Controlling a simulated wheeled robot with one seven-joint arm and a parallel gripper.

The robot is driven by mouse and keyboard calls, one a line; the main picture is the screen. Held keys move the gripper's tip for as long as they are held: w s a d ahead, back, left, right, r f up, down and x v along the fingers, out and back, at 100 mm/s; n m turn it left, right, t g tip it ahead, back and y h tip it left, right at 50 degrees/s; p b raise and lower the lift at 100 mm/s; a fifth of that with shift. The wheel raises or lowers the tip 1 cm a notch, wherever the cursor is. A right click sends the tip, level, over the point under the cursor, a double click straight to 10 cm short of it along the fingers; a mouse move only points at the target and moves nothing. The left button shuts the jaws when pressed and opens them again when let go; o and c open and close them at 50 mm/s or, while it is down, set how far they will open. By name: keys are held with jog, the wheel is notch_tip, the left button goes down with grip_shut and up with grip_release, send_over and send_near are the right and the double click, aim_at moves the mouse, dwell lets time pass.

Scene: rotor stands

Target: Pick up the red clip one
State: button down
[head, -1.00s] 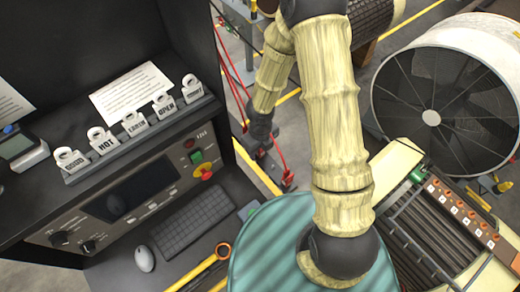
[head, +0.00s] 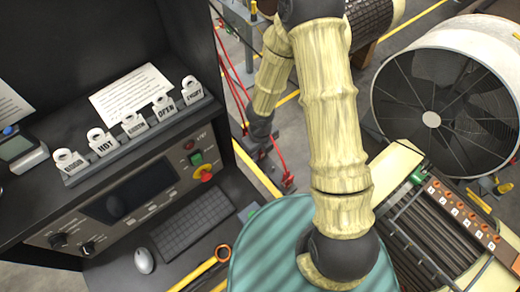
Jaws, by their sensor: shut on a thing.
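My gripper (head: 262,148) is small and dark at the far end of my arm, low over the floor between the console and the fan. It is shut. Red cable and red clip parts show right at it, and its fingertips are too small and dark to see clearly. A red clip (head: 288,181) on a red cable (head: 279,157) shows just right of and below the gripper. Another stretch of red cable runs up along the console's right side. Which clip end is between the fingers is hard to tell.
A black console (head: 120,195) with a keyboard (head: 194,225), mouse (head: 144,260) and labelled tags stands at left. A large round fan (head: 447,95) is at right, above a rack of ribbed dark parts (head: 425,240). A teal round surface (head: 265,255) is in front.

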notch_tip(320, 180, up, 10)
jog(key=p, duration=0.3)
dwell(1.6)
